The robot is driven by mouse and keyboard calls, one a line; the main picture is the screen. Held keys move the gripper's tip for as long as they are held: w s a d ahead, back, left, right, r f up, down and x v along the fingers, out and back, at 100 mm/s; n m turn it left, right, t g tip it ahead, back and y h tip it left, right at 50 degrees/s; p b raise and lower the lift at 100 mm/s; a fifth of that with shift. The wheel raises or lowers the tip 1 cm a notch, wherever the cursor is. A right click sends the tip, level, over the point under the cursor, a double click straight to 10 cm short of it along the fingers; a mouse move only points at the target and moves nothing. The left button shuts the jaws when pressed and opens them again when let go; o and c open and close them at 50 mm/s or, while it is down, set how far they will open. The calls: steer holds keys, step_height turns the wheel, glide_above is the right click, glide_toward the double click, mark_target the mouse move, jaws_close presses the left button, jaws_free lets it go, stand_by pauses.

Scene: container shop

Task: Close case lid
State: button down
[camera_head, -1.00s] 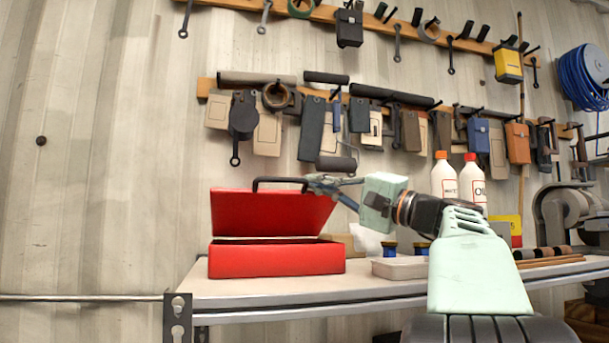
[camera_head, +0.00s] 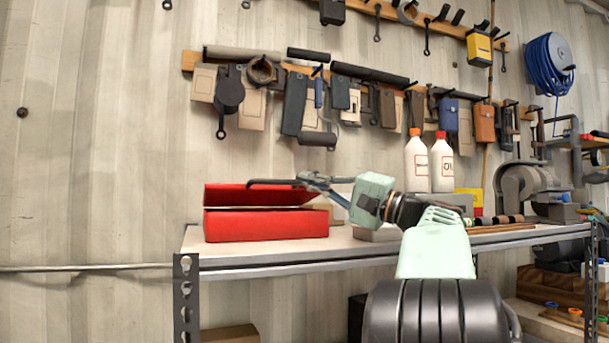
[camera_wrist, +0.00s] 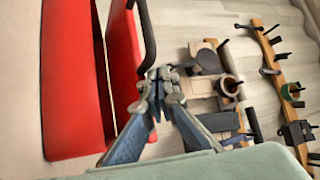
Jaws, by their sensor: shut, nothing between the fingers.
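The red case (camera_head: 265,224) stands on the left part of the shelf. Its red lid (camera_head: 250,194) is tilted down low over the body, with a narrow dark gap still showing between them. A dark handle (camera_head: 270,183) runs along the lid's edge. My gripper (camera_head: 308,180) is shut and empty, at the right end of the handle. In the wrist view, the case body (camera_wrist: 73,80) and lid (camera_wrist: 124,62) fill the left side. There my shut fingertips (camera_wrist: 160,75) are beside the handle; I cannot tell whether they touch it.
The shelf top (camera_head: 330,247) holds two white bottles (camera_head: 416,163) and a grey machine (camera_head: 522,185) right of the case. Tools hang on racks on the wall behind. The shelf's left front post (camera_head: 186,300) stands below the case.

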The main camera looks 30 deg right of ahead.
steer(key=shift+s+f, duration=0.1)
steer(key=shift+f, duration=0.15)
stand_by(0.5)
